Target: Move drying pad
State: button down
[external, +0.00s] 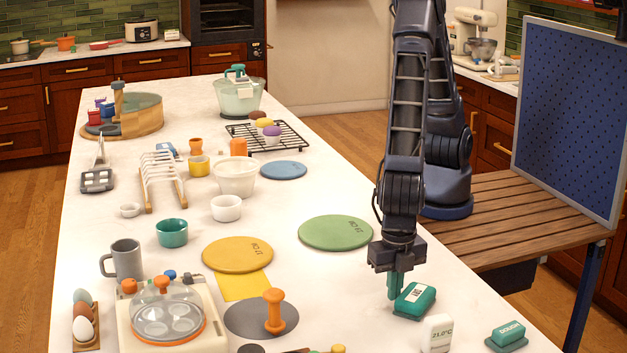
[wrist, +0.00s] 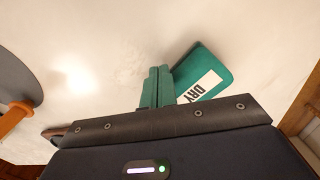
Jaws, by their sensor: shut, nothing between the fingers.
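The drying pad is a teal block with a white label (external: 415,300), lying on the white counter near its right edge. In the wrist view the pad (wrist: 209,70) lies just right of my fingers, and its label reads "DRY". My gripper (external: 394,290) points down beside the pad's left side in the external view. In the wrist view its teal fingers (wrist: 157,82) are together with nothing between them. The pad is outside the fingers; I cannot tell whether they touch it. The arm hides none of the pad's label side.
A white timer-like block (external: 437,333) and a teal block marked "DOUGH" (external: 507,335) are close by on the right. A grey disc with an orange handle (external: 273,312) is to the left. A green round board (external: 336,232) lies behind. Bare counter lies left of the pad.

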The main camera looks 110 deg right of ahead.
jog(key=shift+d, duration=0.65)
jog(key=d, duration=0.3)
notch_tip(320, 180, up, 10)
jog(key=s+a+m, duration=0.3)
jog(key=s+m, duration=1)
jog(key=f, duration=0.9)
jog(key=shift+w+d+f, duration=0.15)
jog(key=shift+d+f, duration=0.05)
jog(key=shift+d, duration=0.05)
jog(key=shift+w+a+f, duration=0.1)
jog(key=shift+w+a, duration=0.15)
jog(key=shift+w, duration=0.25)
jog(key=shift+w+a+f, duration=0.1)
jog(key=shift+w+a, duration=0.1)
jog(key=shift+w, duration=0.3)
jog(key=shift+w+a+r, duration=0.1)
jog(key=shift+w+a, duration=0.3)
jog(key=shift+w, duration=0.45)
